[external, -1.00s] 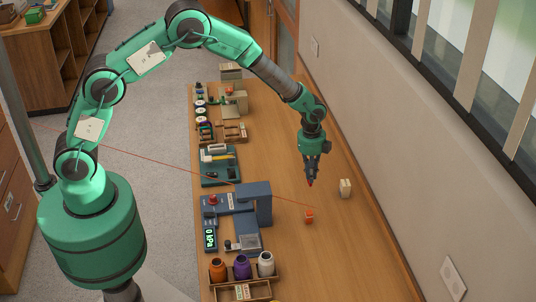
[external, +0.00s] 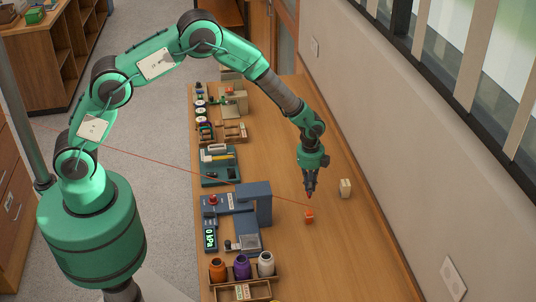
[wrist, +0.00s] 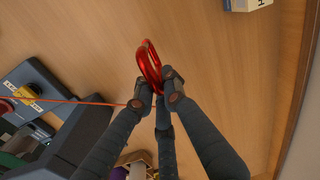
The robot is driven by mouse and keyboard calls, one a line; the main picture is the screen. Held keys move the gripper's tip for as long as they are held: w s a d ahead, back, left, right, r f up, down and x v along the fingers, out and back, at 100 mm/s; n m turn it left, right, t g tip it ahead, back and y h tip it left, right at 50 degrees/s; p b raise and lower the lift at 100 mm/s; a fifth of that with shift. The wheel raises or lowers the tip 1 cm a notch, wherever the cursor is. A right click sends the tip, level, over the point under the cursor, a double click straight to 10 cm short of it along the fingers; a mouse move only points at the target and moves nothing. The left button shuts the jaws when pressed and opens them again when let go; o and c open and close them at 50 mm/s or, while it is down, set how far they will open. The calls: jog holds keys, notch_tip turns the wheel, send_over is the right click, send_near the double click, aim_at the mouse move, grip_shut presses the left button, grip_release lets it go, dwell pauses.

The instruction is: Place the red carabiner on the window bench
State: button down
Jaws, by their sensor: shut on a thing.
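My gripper (wrist: 158,92) is shut on the red carabiner (wrist: 147,62), a glossy red loop that sticks out past the fingertips in the wrist view. In the external view my gripper (external: 309,191) points down over the right part of the wooden window bench (external: 350,260), beside the wall. There the carabiner is only a small red spot at the fingertips, just above a small orange object on the bench. I cannot tell the exact gap between carabiner and bench top.
The orange object (external: 308,215) and a cream block (external: 345,188) stand close to my gripper. A blue-grey device (external: 255,203) and several jars (external: 242,267) are to the left. A thin red line crosses the view. Bare wood lies towards the front right.

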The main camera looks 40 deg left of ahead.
jog(key=shift+f, duration=0.1)
jog(key=shift+f, duration=1.75)
jog(key=shift+f, duration=0.2)
jog(key=c, duration=1.8)
grip_release()
jog(key=shift+r, duration=0.2)
jog(key=r, duration=1.2)
jog(key=shift+s+a, duration=0.2)
jog(key=shift+a, duration=0.1)
